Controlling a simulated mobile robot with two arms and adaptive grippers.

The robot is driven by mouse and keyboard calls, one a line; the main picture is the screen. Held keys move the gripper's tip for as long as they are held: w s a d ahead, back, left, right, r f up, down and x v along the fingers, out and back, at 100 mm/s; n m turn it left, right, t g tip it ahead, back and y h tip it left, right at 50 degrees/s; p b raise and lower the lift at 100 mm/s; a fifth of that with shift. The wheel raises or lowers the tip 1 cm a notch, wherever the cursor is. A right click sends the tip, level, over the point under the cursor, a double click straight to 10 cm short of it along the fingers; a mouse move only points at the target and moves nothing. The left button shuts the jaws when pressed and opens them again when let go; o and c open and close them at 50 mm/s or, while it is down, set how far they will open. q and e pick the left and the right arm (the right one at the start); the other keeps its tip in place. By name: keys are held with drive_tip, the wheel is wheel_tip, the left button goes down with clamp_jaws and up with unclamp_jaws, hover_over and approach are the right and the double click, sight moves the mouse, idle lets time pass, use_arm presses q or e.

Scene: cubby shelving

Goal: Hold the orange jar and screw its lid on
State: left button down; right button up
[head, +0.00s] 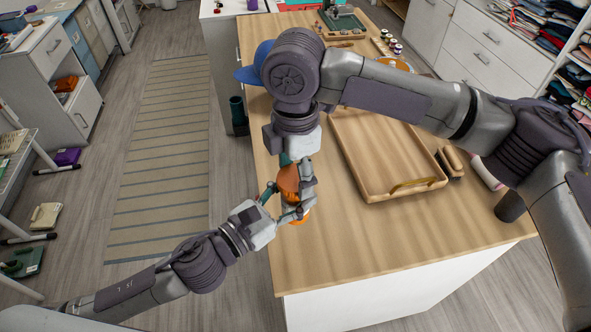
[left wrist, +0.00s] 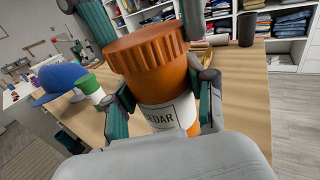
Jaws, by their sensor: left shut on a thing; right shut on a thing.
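The orange jar (head: 299,217) is upright near the table's left edge, and its label, partly covered, shows in the left wrist view (left wrist: 170,118). My left gripper (head: 286,210) is shut on the jar body, with one finger on each side. The ribbed, brownish-orange lid (left wrist: 146,48) is on top of the jar, and I see no clear gap under it. It also shows in the head view (head: 288,178). My right gripper (head: 290,172) comes down from above and is shut on the lid. I cannot tell how tight the lid is.
A wooden tray (head: 352,160) with a brass handle lies right of the grippers. A blue cap (left wrist: 58,77) and a green-topped white container (left wrist: 90,88) are behind. The front of the tabletop is clear.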

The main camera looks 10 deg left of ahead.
drive_tip(key=m, duration=0.6)
drive_tip(key=shift+m, duration=0.4)
drive_tip(key=m, duration=1)
drive_tip(key=shift+m, duration=0.3)
drive_tip(key=m, duration=0.5)
drive_tip(key=o, duration=1.3)
drive_tip(key=shift+r, duration=2.2)
